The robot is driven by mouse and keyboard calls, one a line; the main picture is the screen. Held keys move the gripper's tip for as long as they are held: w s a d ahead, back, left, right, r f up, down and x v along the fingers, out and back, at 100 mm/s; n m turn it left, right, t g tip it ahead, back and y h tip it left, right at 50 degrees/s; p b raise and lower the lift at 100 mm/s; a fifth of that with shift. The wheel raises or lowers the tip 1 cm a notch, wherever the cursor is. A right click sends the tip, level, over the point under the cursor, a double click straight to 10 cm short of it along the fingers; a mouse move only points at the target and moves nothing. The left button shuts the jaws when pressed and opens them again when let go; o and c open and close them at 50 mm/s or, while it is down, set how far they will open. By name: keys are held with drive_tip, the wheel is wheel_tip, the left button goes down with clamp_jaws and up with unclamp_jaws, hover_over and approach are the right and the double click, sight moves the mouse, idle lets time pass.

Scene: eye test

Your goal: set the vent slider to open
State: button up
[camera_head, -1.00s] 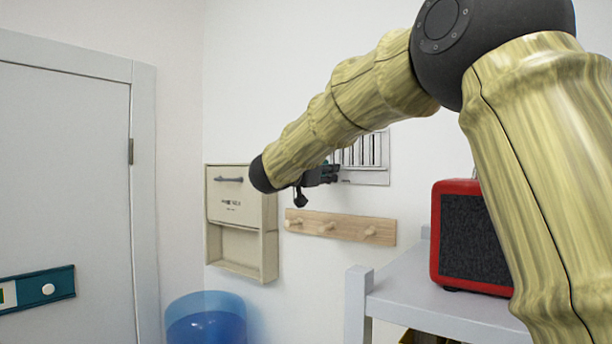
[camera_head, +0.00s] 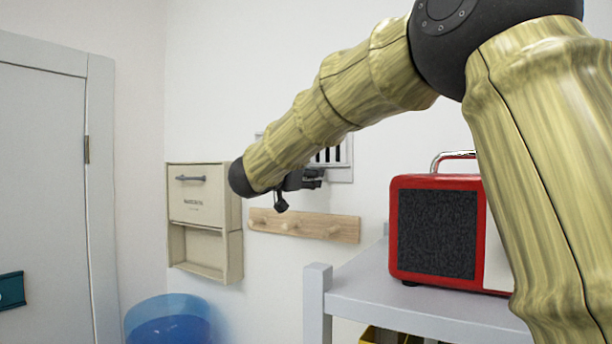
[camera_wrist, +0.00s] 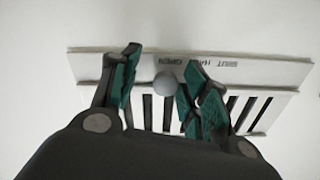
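The white slotted vent (camera_head: 344,172) is on the wall, partly hidden behind my arm in the head view. In the wrist view the vent (camera_wrist: 268,114) appears upside down, with dark slots and a strip bearing small words, including what looks like SHUT, HALF and OPEN. The round grey slider knob (camera_wrist: 165,83) sits left of the visible words. Which setting it marks I cannot tell. My gripper (camera_wrist: 162,62) is open, its green-padded fingers on either side of the knob. The knob looks very close to the right finger; contact is unclear. My gripper also shows in the head view (camera_head: 312,179).
A wooden peg rail (camera_head: 305,225) is on the wall below my gripper. A beige wall box (camera_head: 204,205) hangs to the left. A red radio (camera_head: 436,180) stands on a grey shelf (camera_head: 350,287) at right. A blue bin (camera_head: 168,320) stands below; a door (camera_head: 45,190) is far left.

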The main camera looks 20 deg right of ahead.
drive_tip(key=v, duration=1.2)
drive_tip(key=shift+a, duration=0.15)
